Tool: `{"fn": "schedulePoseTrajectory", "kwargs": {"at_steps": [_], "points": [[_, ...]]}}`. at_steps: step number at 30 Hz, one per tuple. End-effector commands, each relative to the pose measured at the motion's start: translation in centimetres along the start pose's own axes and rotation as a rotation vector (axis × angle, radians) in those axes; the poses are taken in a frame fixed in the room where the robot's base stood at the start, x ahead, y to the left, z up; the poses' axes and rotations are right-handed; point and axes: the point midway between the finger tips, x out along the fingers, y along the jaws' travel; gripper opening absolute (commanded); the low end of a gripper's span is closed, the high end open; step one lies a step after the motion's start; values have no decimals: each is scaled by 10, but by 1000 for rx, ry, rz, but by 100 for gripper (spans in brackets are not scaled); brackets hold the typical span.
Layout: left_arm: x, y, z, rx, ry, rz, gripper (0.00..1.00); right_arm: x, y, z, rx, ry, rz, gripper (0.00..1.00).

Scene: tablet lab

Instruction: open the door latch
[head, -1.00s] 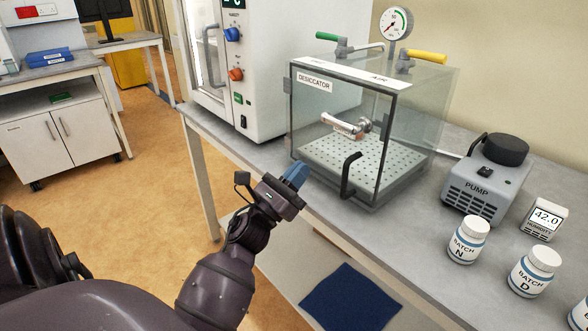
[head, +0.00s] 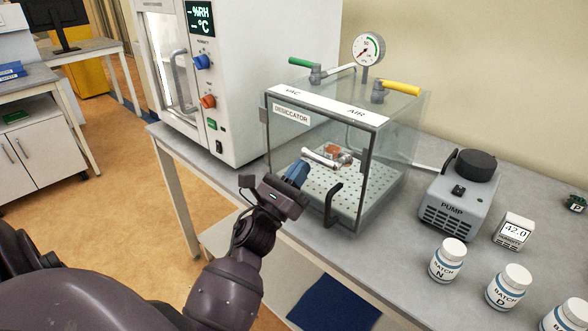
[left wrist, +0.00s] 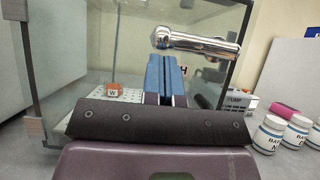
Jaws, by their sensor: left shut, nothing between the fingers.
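The door latch is a silver lever (head: 320,157) on the front glass of the desiccator (head: 376,122). It lies close to level, slightly tilted down to the right in the head view. In the left wrist view the lever (left wrist: 195,41) shows large, just above my fingertips. My left gripper (head: 296,173) has blue fingers, pressed together and empty. In the head view it is left of and a little below the lever; in the left wrist view its fingers (left wrist: 165,78) point up under the lever. I cannot tell whether they touch it. The right gripper is not in view.
A black door handle (head: 333,204) stands on the lower front glass. A small orange block marked W (left wrist: 113,91) is inside. A white chamber (head: 245,75) stands to the left, a pump (head: 459,198) to the right. Several jars (head: 448,261) line the bench's right front.

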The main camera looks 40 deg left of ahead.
Motion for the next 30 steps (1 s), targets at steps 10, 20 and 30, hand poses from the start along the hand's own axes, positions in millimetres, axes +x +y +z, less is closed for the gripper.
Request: {"fn": "schedulePoseTrajectory", "kwargs": {"at_steps": [10,20,30], "points": [[1,-4,5,0,2,2,0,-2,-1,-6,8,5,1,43],[2,-3,5,9,2,-4,0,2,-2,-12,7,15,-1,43],[4,-1,9,60,1,-38,0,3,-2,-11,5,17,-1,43]]}}
